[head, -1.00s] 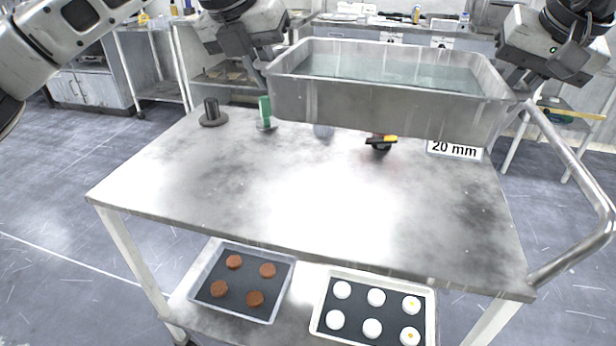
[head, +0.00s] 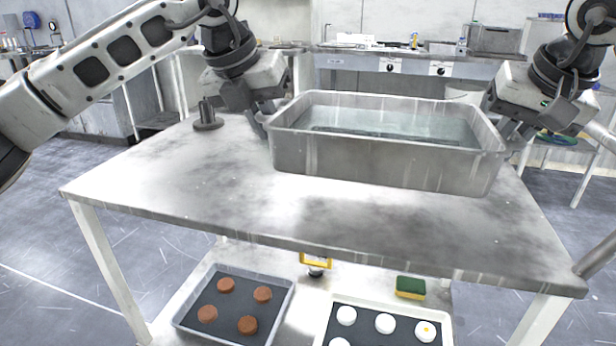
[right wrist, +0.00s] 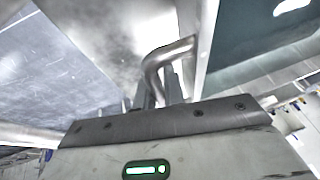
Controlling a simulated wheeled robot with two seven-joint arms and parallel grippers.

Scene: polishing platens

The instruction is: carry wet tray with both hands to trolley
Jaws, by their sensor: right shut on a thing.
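The wet tray (head: 385,168) is a deep grey metal basin with water in it, level over the back right of the trolley top (head: 200,185). I cannot tell whether its base touches the top. My left gripper (head: 264,122) is at the tray's left end and looks shut on it, though the tray's edge partly hides the fingertips. My right gripper (head: 512,135) is shut on the tray's right end. In the right wrist view, its fingers (right wrist: 165,88) are at a bent metal handle (right wrist: 160,62) beside the tray wall.
A dark round post (head: 207,118) stands at the trolley's back left. The front and left of the top are clear. The lower shelf holds a tray of brown discs (head: 190,318), a tray of white discs (head: 400,309) and a green-yellow sponge (head: 410,288). A bench (head: 400,68) is behind.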

